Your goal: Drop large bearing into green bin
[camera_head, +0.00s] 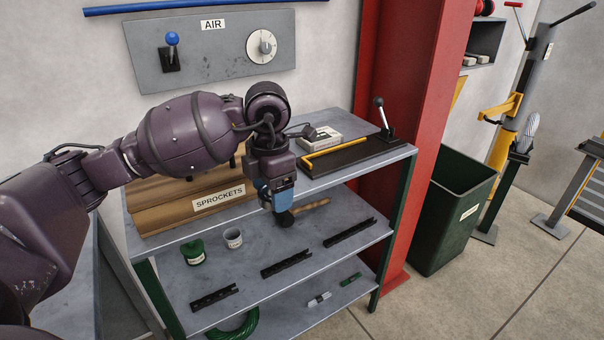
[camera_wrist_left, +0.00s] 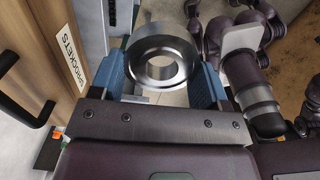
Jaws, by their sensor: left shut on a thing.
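My left gripper (camera_head: 277,198) is over the front of the shelf unit. In the left wrist view its two blue fingers (camera_wrist_left: 162,82) are shut on the large bearing (camera_wrist_left: 138,60), a shiny steel ring with an open centre. In the head view I cannot make out the bearing at the gripper. The green bin (camera_head: 447,228) stands on the floor to the right of the red column, open at the top with a white label on its side. The gripper is well to the left of the bin. My right gripper is not in view.
The shelf unit (camera_head: 352,168) holds a wooden sprockets box (camera_head: 160,212) and a black lever tool (camera_head: 350,157) on top. The red column (camera_head: 408,120) stands between shelf and bin.

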